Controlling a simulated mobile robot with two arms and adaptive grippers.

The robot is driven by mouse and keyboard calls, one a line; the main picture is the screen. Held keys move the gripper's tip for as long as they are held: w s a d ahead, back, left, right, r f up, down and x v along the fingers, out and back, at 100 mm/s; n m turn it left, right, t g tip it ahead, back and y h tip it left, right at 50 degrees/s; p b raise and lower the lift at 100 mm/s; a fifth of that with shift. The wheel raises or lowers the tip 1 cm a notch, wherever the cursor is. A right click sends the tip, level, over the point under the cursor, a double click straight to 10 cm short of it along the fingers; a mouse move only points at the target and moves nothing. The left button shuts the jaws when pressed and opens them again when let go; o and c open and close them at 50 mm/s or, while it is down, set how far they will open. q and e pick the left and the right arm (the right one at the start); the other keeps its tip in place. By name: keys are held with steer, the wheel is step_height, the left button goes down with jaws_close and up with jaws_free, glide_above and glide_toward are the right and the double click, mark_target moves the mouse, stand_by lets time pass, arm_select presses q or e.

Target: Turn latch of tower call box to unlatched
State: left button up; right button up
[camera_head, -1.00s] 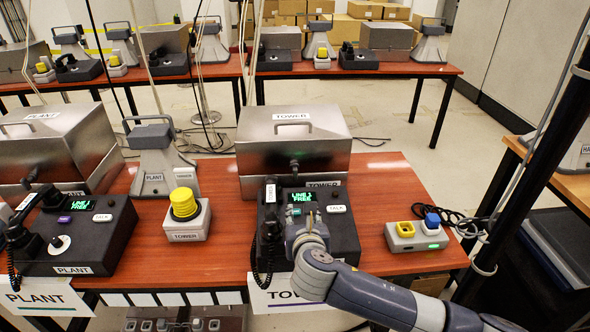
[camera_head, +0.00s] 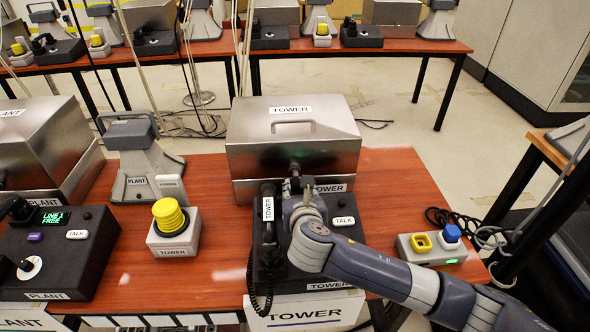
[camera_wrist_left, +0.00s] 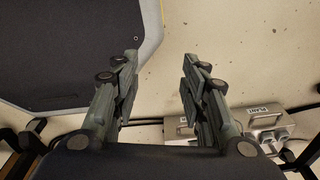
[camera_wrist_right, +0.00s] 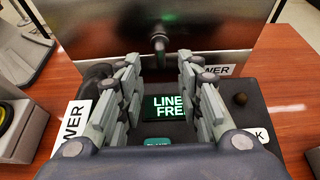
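The tower call box is a steel box (camera_head: 335,150) labelled TOWER, its lid closed, behind the tower phone. Its latch (camera_head: 294,167), a small dark knob on the front face, also shows upright in the right wrist view (camera_wrist_right: 159,40). My right gripper (camera_head: 298,182) is open over the phone, just in front of the latch. In the right wrist view its fingers (camera_wrist_right: 155,68) are apart and empty, with the latch beyond the tips, apparently not touched. My left gripper (camera_wrist_left: 157,60) is open and empty over the floor, outside the head view.
The black tower phone (camera_head: 340,250) with its handset (camera_head: 268,215) lies under my right gripper. A yellow button (camera_head: 170,217) stands left, and a grey box with yellow and blue buttons (camera_head: 432,248) right. The plant phone (camera_head: 50,255) is far left. Red table is bare between.

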mark_target(296, 178)
steer(key=shift+w+f, duration=0.1)
steer(key=shift+w, duration=0.35)
steer(key=x, duration=0.7)
steer(key=shift+w+f, duration=0.15)
steer(key=shift+w, duration=0.2)
steer(key=shift+x, duration=0.8)
arm_select(q)
steer(key=shift+s, duration=0.4)
steer(key=shift+s, duration=0.2)
arm_select(e)
jaws_close()
